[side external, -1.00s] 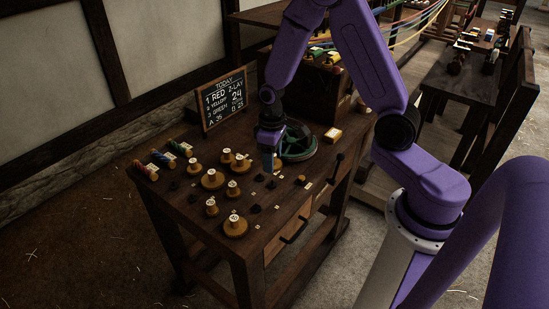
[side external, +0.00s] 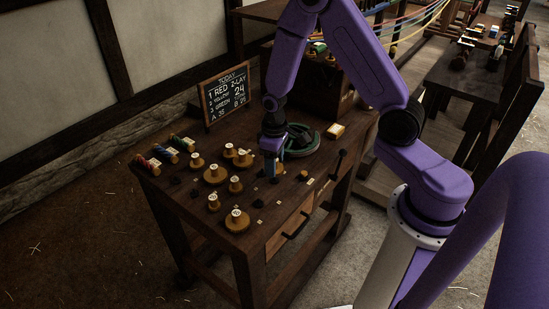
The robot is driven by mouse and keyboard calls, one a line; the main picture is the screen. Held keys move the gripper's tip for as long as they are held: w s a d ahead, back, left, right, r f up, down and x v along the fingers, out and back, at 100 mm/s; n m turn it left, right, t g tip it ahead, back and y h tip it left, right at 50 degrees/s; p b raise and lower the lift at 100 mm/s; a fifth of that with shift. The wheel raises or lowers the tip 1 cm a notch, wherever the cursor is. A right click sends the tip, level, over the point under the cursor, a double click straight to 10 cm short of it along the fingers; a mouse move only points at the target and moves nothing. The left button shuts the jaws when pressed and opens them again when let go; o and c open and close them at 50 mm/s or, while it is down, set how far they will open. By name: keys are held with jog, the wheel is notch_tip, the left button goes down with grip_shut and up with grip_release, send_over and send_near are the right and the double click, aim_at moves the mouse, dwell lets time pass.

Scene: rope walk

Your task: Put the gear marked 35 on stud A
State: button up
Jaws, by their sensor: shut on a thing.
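My gripper (side external: 272,175) is low over the right part of the bench top, beside a green round piece (side external: 302,141). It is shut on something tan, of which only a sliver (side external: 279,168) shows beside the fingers. It looks like a gear, but its number is hidden. Several tan gears with white number labels stand on the bench left of my gripper, among them a large front one (side external: 237,224) and a middle one (side external: 214,175). Their numbers are too small to read surely. Small dark studs or pieces (side external: 257,203) show on the bench; I cannot tell which is A.
A chalkboard (side external: 224,96) at the bench's back reads TODAY, with a line "A 35". Coloured spools (side external: 168,153) lie at the back left. A dark handle (side external: 339,161) stands at the right edge.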

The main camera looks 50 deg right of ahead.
jog(key=shift+f, duration=1.25)
jog(key=shift+f, duration=0.6)
dwell(0.4)
jog(key=o, duration=1)
jog(key=shift+r, duration=4)
